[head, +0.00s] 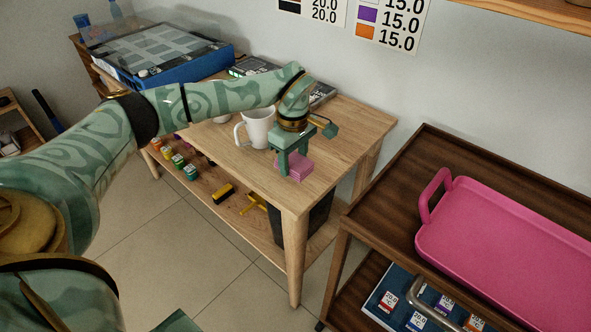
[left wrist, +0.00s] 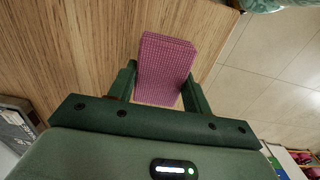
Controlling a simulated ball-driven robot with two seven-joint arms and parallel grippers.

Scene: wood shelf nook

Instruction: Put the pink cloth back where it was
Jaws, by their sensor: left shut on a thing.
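The pink cloth (head: 299,169) is a small folded block at the front edge of the light wood table (head: 345,130). My left gripper (head: 292,170) comes down from above and is shut on it. In the left wrist view the cloth (left wrist: 165,68) shows a woven texture and sits between the two green fingers (left wrist: 158,90), close to the table edge. I cannot tell whether the cloth touches the table top. My right gripper is not in view.
A white mug (head: 257,128) stands just left of my gripper. A pink tray (head: 510,240) sits on the dark wood cart (head: 400,215) at right.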

